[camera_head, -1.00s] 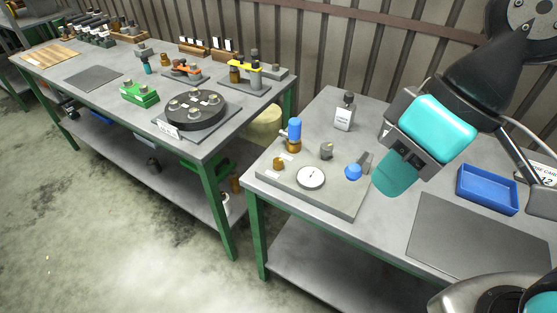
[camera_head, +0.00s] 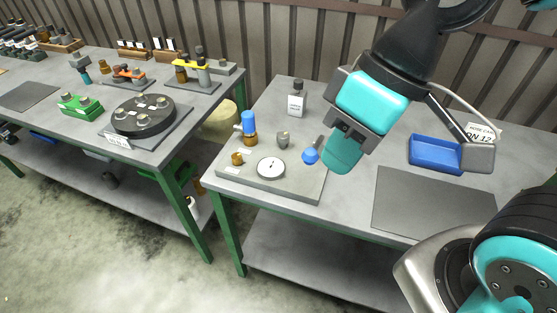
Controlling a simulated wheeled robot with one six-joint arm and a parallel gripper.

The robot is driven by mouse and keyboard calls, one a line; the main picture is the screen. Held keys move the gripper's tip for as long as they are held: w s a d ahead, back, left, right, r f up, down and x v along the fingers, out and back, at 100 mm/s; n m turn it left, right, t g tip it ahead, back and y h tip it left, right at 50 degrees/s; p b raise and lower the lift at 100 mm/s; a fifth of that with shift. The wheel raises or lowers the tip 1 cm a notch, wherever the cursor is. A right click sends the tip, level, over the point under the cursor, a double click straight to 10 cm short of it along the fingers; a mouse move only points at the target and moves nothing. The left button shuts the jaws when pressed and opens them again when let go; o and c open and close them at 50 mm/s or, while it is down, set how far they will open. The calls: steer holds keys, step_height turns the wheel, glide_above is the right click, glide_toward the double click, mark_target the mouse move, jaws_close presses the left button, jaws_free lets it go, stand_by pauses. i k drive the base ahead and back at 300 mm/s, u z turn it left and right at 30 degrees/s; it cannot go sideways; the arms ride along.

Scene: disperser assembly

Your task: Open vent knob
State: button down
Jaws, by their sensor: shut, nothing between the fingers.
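A grey plate (camera_head: 306,187) lies on the right table. It carries a small round blue knob (camera_head: 310,156), a taller blue-topped brass fitting (camera_head: 249,124), a grey knob (camera_head: 283,139), a white dial gauge (camera_head: 271,168) and a small brass piece (camera_head: 237,158). I cannot read which one is labelled as the vent. My gripper (camera_head: 343,158), with teal fingers pointing down, is shut and empty. It hangs just right of the blue knob, seemingly apart from it. A small grey part shows behind the knob, partly hidden by the gripper.
A labelled bottle (camera_head: 297,102) stands behind the plate. A blue tray (camera_head: 435,155) and a dark mat (camera_head: 425,204) lie to the right. The left table holds a black round fixture (camera_head: 143,115) and a green block (camera_head: 80,105). A gap separates the tables.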

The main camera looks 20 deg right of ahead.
mark_target(236, 158)
steer(key=z, duration=0.05)
steer(key=k, duration=1.1)
steer(key=u, duration=0.7)
steer(key=i, duration=1.45)
steer(key=z, duration=0.65)
